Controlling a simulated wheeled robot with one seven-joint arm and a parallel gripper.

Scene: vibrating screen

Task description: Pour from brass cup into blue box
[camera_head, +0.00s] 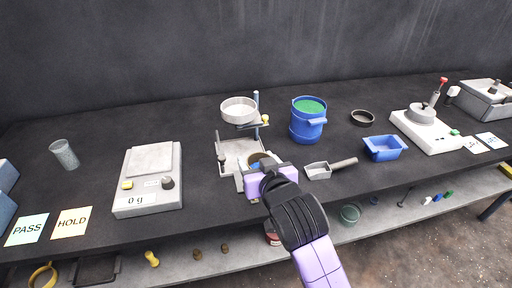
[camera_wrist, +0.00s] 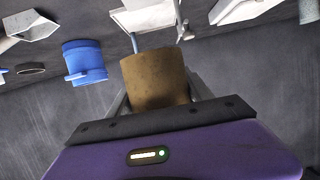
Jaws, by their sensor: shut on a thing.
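The brass cup (camera_wrist: 155,80) is held between the two fingers of my gripper, filling the middle of the wrist view; its contents cannot be seen. In the head view my gripper (camera_head: 256,167) is in front of the sieve stand, and only a small part of the cup (camera_head: 259,157) shows there. The blue box (camera_head: 384,148), a small open tray with sloping sides, sits on the bench to the right of my gripper, beyond the metal scoop. The cup and the box are well apart.
A sieve stand (camera_head: 240,150) with a round pan (camera_head: 239,110) is just behind my gripper. A blue drum (camera_head: 308,121) with a green top and a metal scoop (camera_head: 320,171) stand between gripper and box. A scale (camera_head: 148,185) reads 0 g at left.

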